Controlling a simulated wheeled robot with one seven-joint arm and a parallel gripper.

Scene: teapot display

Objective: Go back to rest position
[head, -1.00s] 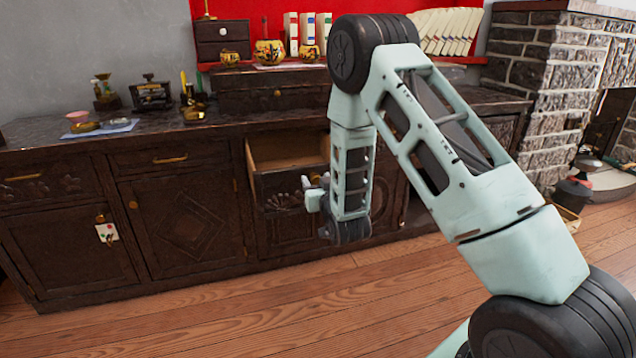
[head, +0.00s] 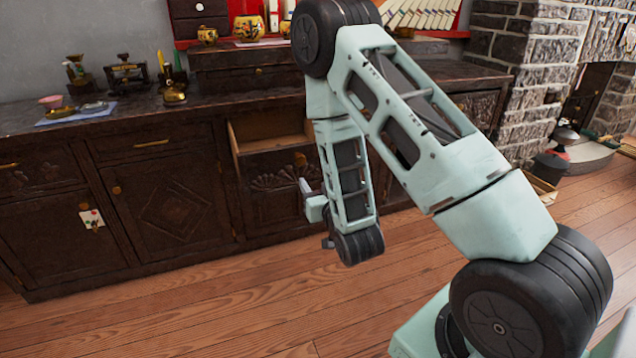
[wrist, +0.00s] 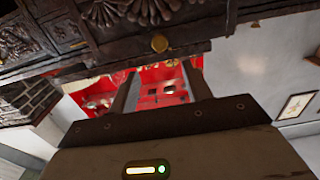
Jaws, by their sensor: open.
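My gripper shows in the wrist view (wrist: 160,90), with its two fingers apart and nothing between them. In the head view my arm is folded down in front of the cabinet, and the gripper is mostly hidden behind my own arm links. An open drawer (head: 268,128) sticks out of the dark carved cabinet (head: 165,205), just behind and left of my lower arm. The part of the drawer's inside that shows looks empty.
Teapots (head: 249,27) stand on the raised shelf against a red panel. A brass pot (head: 174,94) and a blue mat (head: 45,119) with small dishes are on the cabinet top. A stone fireplace (head: 540,70) is at the right. The wooden floor (head: 200,320) in front is clear.

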